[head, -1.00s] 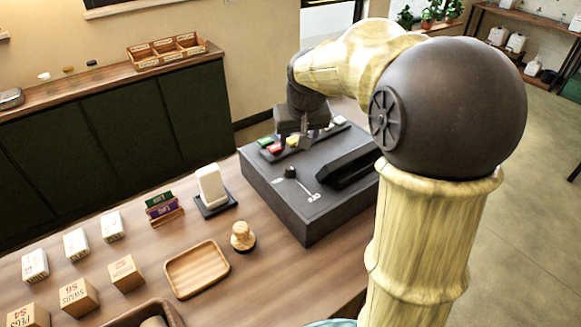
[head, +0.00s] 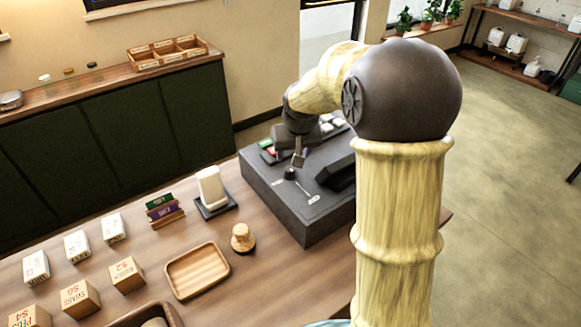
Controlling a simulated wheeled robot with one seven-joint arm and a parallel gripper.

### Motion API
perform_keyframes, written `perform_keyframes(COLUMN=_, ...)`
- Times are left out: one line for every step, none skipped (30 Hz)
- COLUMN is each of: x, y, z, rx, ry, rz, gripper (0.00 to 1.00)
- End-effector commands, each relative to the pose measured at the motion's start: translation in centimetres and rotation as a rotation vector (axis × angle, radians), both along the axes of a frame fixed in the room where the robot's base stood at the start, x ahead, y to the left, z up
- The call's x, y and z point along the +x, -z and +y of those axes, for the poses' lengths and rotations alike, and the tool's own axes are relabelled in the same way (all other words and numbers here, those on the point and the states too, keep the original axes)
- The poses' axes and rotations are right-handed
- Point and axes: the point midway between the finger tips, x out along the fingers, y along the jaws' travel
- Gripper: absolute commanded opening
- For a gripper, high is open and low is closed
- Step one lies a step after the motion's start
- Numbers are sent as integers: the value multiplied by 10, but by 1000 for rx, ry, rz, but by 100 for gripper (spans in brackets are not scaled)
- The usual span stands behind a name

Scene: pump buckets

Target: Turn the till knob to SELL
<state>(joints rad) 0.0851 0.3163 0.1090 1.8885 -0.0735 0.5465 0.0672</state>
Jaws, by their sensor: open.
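The dark grey till (head: 318,222) stands on the wooden counter. Its black knob (head: 290,173) sits on the top face, between small pale labels too small to read. My gripper (head: 298,160) is open and points down over the till, just behind and slightly right of the knob in the picture. I cannot tell whether a finger touches the knob. My arm hides part of the coloured keys (head: 268,150) and the till's right side.
A white card reader (head: 211,187) on a dark stand, a wooden stamp (head: 243,237) and an empty wooden tray (head: 197,270) stand left of the till. Several labelled boxes (head: 78,299) are at the left. Bare counter (head: 280,285) lies in front of the till.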

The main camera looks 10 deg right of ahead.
Motion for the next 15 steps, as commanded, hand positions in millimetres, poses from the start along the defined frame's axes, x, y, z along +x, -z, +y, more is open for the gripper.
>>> perform_keyframes(x=3, y=9, z=0, rx=1, ry=0, rz=5, gripper=54)
perform_keyframes(x=5, y=14, z=0, rx=1, ry=0, rz=6, gripper=54)
perform_keyframes(x=8, y=21, z=0, rx=0, ry=-1, rz=5, gripper=54)
perform_keyframes(x=10, y=26, z=0, rx=0, ry=-1, rz=5, gripper=54)
perform_keyframes(x=12, y=31, z=0, rx=0, ry=-1, rz=6, gripper=54)
perform_keyframes(x=14, y=37, z=0, rx=-1, ry=-2, rz=5, gripper=54)
perform_keyframes(x=16, y=42, z=0, rx=0, ry=-1, rz=6, gripper=54)
perform_keyframes(x=18, y=46, z=0, rx=0, ry=-1, rz=4, gripper=54)
perform_keyframes(x=21, y=52, z=0, rx=0, ry=0, rz=5, gripper=54)
perform_keyframes(x=23, y=57, z=0, rx=0, ry=0, rz=5, gripper=54)
perform_keyframes(x=24, y=61, z=0, rx=1, ry=0, rz=4, gripper=54)
perform_keyframes(x=27, y=67, z=0, rx=1, ry=0, rz=5, gripper=54)
perform_keyframes(x=29, y=70, z=0, rx=0, ry=0, rz=3, gripper=54)
perform_keyframes(x=30, y=74, z=0, rx=0, ry=0, rz=3, gripper=54)
perform_keyframes(x=32, y=78, z=0, rx=0, ry=-1, rz=3, gripper=54)
